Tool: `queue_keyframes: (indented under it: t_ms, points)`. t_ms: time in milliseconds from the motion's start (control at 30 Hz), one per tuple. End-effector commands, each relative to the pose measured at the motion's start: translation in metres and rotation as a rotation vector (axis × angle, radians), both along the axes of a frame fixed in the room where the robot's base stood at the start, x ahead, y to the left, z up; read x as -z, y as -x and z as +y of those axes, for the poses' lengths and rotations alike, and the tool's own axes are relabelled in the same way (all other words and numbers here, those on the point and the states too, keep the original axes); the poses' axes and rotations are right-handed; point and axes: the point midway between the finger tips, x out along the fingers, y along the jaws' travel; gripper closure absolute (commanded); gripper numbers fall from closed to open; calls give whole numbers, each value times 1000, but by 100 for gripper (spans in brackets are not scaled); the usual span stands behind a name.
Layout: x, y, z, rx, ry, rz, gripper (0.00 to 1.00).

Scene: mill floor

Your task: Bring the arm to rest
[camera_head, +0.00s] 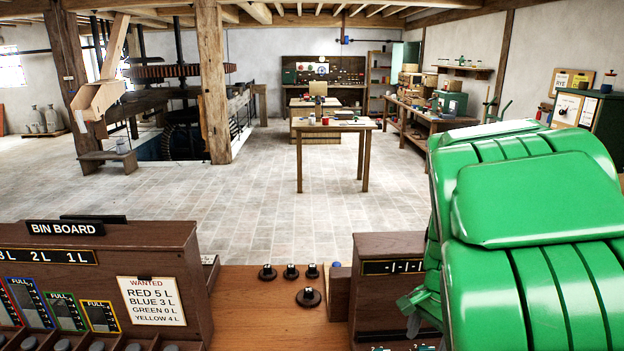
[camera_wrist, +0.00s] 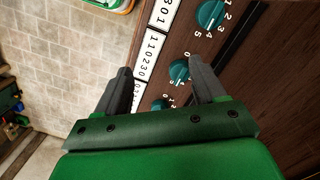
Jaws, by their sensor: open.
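My gripper (camera_wrist: 160,72) shows in the wrist view with its two dark fingers spread apart and nothing held between them. It hangs over a brown panel with green dials; one dial (camera_wrist: 180,71) shows between the fingertips, close to the right finger. I cannot tell whether that finger touches it. In the head view my green arm fills the right side, above the right end of the brown console (camera_head: 393,243). The arm hides much of that console's face.
A bin board (camera_head: 130,235) with a wanted note (camera_head: 149,304) stands at the left front. Dark knobs (camera_head: 309,297) sit on the wooden desk between. Behind lies open paved floor, with a wooden table (camera_head: 335,126), workbench (camera_head: 409,118) and posts (camera_head: 212,80).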

Motion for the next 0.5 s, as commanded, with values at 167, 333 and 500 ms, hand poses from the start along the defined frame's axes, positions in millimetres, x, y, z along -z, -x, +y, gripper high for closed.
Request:
queue_keyframes:
  t_ms: [167, 333, 500]
  points:
    - [-12, 58, 36, -196, -92, 49, 30]
    - [-21, 115, 70, -400, -190, 92, 30]
    - [-29, 173, 101, -612, -292, 126, 30]
